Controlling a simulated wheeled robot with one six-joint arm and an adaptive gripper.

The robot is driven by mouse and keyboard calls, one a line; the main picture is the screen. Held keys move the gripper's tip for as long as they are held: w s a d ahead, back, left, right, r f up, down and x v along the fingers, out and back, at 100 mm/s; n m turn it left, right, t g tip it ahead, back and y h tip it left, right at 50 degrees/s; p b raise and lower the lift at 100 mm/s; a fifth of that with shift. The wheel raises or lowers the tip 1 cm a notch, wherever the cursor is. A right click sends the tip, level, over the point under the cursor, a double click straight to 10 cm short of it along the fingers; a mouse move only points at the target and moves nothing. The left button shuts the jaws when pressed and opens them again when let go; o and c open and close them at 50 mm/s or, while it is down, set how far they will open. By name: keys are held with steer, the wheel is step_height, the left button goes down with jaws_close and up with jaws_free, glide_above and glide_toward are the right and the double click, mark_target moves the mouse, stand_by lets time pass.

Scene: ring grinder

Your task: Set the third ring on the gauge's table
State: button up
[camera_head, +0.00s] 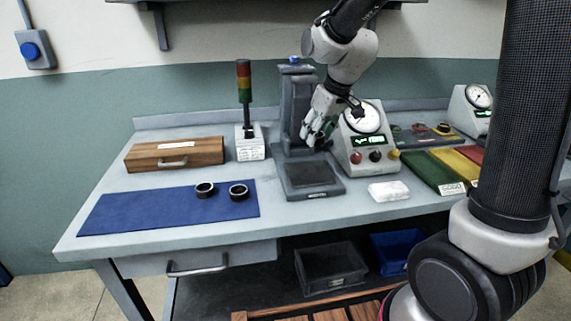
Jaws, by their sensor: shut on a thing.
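The gauge has a grey column stand (296,105) with a dark square table (310,174) at its foot. A dial box (364,138) with a green display stands right beside it. My gripper (318,143) points down in front of the column, above the back right part of the table. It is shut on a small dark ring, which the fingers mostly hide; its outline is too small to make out. The visible middle and front of the gauge's table are bare. Two dark rings, a left ring (204,189) and a right ring (239,191), lie on the blue mat (130,211).
A wooden box (174,155) and a signal tower (245,95) stand at the left back. A white block (388,191) lies right of the table. Green (432,172) and yellow (455,163) trays lie further right. A second dial box (470,110) stands behind.

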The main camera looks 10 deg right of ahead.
glide_above(307, 171)
steer(key=s, duration=0.1)
steer(key=f, duration=0.5)
steer(key=shift+s+d, duration=0.1)
steer(key=shift+d, duration=0.25)
steer(key=shift+f, duration=2.35)
steer(key=shift+f, duration=0.1)
steer(key=o, duration=1.1)
